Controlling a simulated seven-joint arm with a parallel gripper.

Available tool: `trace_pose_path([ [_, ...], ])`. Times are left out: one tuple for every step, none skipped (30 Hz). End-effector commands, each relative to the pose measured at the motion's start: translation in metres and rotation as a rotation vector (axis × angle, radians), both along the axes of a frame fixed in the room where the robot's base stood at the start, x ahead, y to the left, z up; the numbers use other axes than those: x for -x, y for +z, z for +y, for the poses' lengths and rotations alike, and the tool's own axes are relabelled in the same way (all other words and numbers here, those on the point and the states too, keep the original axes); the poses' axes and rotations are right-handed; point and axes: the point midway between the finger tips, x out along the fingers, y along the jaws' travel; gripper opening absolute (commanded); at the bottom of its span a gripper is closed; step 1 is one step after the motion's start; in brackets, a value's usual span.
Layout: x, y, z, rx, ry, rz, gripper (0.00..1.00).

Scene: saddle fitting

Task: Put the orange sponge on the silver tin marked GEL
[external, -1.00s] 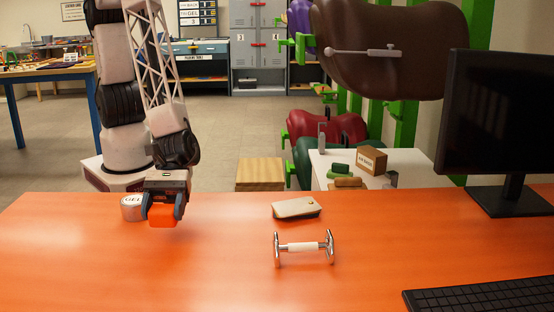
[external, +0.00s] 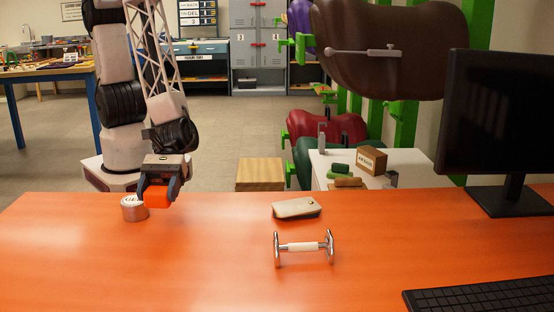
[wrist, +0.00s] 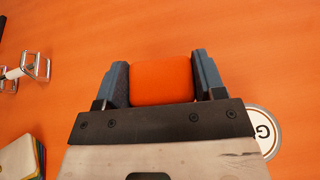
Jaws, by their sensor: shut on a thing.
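The orange sponge (external: 157,196) is held between the fingers of my gripper (external: 163,189), raised above the orange table. In the wrist view the sponge (wrist: 162,83) fills the gap between both fingers of the gripper (wrist: 162,80). The silver tin marked GEL (external: 134,213) stands on the table near its far left edge, just below and to the left of the sponge in the external view. In the wrist view part of the tin (wrist: 268,128) shows at the lower right, beside the gripper; the rest of it is hidden by the gripper body.
A metal piece with a white grip (external: 303,247) and a pale flat object (external: 297,208) lie right of the gripper on the table. A monitor (external: 497,125) and a keyboard (external: 480,296) are at the right. The front left of the table is clear.

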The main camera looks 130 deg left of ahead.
Motion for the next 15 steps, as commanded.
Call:
trace_pose_path([
  [0.014,0.004,0.005,-0.001,-0.015,-0.001,0.41],
  [0.022,0.006,0.008,-0.002,-0.025,-0.003,0.41],
  [0.033,0.009,0.012,-0.003,-0.039,-0.005,0.41],
  [0.042,0.011,0.014,-0.004,-0.051,-0.005,0.41],
  [0.051,0.013,0.017,-0.003,-0.062,-0.006,0.41],
  [0.064,0.015,0.02,-0.005,-0.078,-0.005,0.41],
  [0.074,0.017,0.023,-0.006,-0.09,-0.006,0.41],
  [0.083,0.019,0.025,-0.005,-0.101,-0.007,0.41],
  [0.096,0.021,0.028,-0.005,-0.117,-0.007,0.41],
  [0.106,0.022,0.03,-0.006,-0.13,-0.006,0.41],
  [0.116,0.023,0.032,-0.006,-0.141,-0.006,0.41],
  [0.129,0.025,0.034,-0.005,-0.157,-0.006,0.41],
  [0.139,0.026,0.036,-0.005,-0.169,-0.006,0.41],
  [0.149,0.027,0.037,-0.005,-0.181,-0.003,0.41],
  [0.162,0.028,0.039,-0.004,-0.197,-0.003,0.41],
])
